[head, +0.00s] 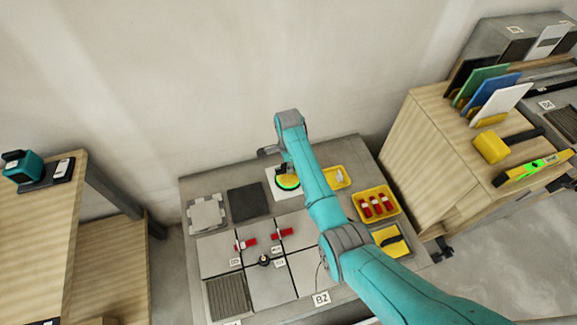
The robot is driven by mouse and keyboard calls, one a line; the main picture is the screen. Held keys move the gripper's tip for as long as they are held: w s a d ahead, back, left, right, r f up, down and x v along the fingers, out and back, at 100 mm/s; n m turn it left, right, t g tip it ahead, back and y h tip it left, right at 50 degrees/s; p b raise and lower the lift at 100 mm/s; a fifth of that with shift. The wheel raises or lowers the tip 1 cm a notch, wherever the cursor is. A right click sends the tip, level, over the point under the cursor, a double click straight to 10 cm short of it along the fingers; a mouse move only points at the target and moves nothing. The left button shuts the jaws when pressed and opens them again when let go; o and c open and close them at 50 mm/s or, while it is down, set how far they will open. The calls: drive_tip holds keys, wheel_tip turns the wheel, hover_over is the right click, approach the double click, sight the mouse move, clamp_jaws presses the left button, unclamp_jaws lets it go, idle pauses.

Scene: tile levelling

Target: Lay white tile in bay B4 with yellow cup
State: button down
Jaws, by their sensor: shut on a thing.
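The yellow cup (288,181), with a green ring round its base, stands at the back middle of the grey tiling table. My gripper (284,168) is shut on the cup from above, partly hidden by my own arm. A white tile (271,189) shows under and beside the cup; I cannot tell whether the cup grips it or how it sits in its bay. The bay's label is hidden or too small to read. Another white panel (502,103) leans in the rack at the right, beside blue and green ones.
Pale tiles (215,255) with red clips (282,233) lie in front, beside a dark bay (248,201) and a ribbed bay (227,298). Yellow trays (376,203) stand at the right. A yellow mallet (491,147) and level (534,168) lie on the right bench. A wooden bench (45,225) stands left.

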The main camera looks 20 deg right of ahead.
idle(0.3)
drive_tip(key=s, duration=3.9)
drive_tip(key=shift+s, duration=0.2)
idle(2.2)
